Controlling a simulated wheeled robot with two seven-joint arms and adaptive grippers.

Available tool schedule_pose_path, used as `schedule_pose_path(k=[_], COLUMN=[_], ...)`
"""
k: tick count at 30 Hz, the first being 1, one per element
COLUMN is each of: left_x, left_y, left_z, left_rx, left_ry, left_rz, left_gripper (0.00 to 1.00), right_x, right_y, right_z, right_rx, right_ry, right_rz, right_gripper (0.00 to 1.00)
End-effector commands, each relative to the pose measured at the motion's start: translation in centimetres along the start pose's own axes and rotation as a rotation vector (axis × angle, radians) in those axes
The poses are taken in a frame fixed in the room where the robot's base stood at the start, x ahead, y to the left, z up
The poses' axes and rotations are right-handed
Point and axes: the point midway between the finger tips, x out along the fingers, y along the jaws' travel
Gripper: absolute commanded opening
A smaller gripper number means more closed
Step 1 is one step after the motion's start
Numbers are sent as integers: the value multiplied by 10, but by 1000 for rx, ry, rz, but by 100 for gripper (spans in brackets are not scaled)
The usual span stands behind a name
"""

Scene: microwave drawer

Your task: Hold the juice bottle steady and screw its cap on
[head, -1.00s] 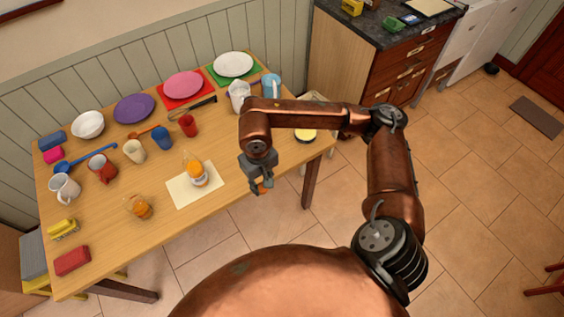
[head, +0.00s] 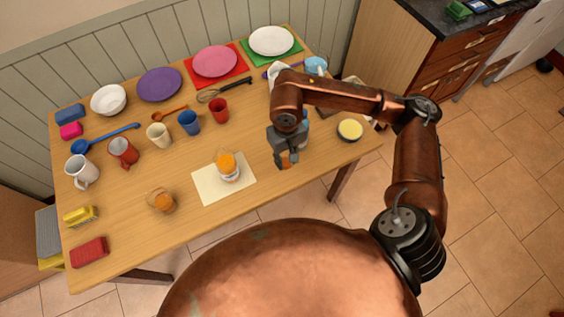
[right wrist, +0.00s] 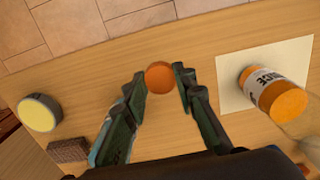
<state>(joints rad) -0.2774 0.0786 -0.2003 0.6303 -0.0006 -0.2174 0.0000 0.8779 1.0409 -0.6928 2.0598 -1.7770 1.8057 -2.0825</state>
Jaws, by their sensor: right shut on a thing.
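The juice bottle (head: 228,167) stands upright on a pale mat (head: 208,190), with orange juice and a white label. In the right wrist view, the bottle (right wrist: 272,94) is to the right, apart from the fingers. My right gripper (head: 287,160) is over the table, to the right of the mat. In the right wrist view, my right gripper (right wrist: 160,80) is shut on a round orange cap (right wrist: 159,77) between its fingertips. The bottle's clear neck is hard to make out. My left gripper is not in view.
A glass of orange juice (head: 161,201) stands left of the mat. Several cups, including a red cup (head: 219,110), are behind it. A yellow-topped round container (head: 350,130) is at the right end. The table (head: 190,225) is bare in front of the mat.

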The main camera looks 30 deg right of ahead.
Motion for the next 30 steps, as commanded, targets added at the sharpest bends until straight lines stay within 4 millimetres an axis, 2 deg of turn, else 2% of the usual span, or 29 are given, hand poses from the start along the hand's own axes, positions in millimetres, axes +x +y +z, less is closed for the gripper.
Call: schedule_pose_path(k=[1,3,7,11,16,20,23,30], left_x=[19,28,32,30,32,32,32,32], left_y=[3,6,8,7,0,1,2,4], left_z=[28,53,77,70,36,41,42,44], left_rx=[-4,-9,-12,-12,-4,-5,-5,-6], left_ry=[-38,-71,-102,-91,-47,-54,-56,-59], left_rz=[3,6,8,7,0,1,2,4], left_gripper=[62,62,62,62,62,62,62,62], right_x=[27,42,51,47,46,39,25,-27], right_y=[0,0,1,1,0,-8,-21,-67], right_z=[-1,-3,-3,-3,-4,-10,-20,-48], right_rx=[1,1,3,3,5,45,124,439], right_ry=[-16,-24,-29,-26,-25,-21,-13,3], right_rz=[-1,-1,0,0,0,-2,-5,-16], right_gripper=[16,16,16,16,16,16,16,16])
